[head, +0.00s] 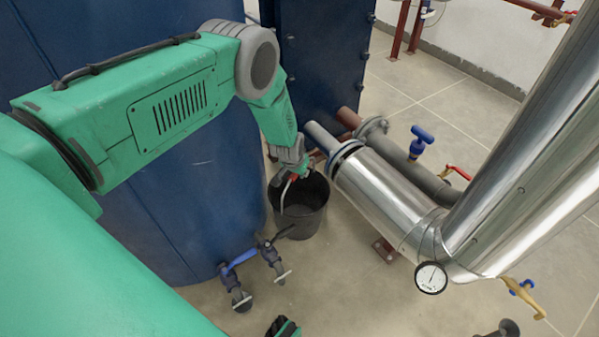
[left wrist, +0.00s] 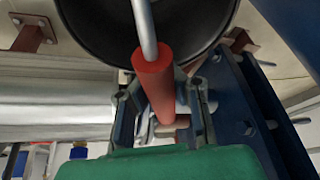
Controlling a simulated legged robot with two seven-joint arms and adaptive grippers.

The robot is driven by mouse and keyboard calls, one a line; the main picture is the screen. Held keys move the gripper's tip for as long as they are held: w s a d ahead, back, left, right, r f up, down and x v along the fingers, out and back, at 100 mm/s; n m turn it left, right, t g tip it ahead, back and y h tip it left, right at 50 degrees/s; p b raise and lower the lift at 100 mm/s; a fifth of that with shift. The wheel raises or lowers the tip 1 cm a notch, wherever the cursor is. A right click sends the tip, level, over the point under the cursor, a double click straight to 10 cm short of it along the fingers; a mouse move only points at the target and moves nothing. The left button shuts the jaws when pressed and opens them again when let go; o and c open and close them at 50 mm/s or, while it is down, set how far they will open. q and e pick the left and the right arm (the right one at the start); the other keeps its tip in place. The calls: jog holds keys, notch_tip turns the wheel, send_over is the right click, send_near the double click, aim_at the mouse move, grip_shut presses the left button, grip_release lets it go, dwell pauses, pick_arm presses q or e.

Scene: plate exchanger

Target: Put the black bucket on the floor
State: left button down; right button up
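The black bucket (head: 312,222) is upright in the middle of the head view, beside a blue tank. Its wire handle stands raised with a red grip (left wrist: 155,80). My left gripper (head: 291,172) is above the bucket's opening, with its fingers around the red grip. The fingertips are partly hidden behind the grip, but it looks shut on the handle. In the left wrist view the black bucket (left wrist: 95,35) fills the top middle. Whether its base touches the floor is hard to tell.
Blue valves (head: 240,262) stand low at the front left of the bucket. A large shiny pipe (head: 390,195) with a gauge (head: 431,278) is close on the right. A dark blue frame (head: 325,60) stands behind. Bare tiled floor (head: 335,275) shows in front of the bucket.

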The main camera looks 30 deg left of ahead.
pick_arm(q)
jog(key=shift+w+f, duration=0.1)
jog(key=shift+f, duration=0.35)
dwell(0.5)
jog(key=c, duration=1.6)
grip_release()
jog(key=shift+c, duration=0.2)
notch_tip(320, 180, up, 10)
jog(key=shift+f, duration=0.1)
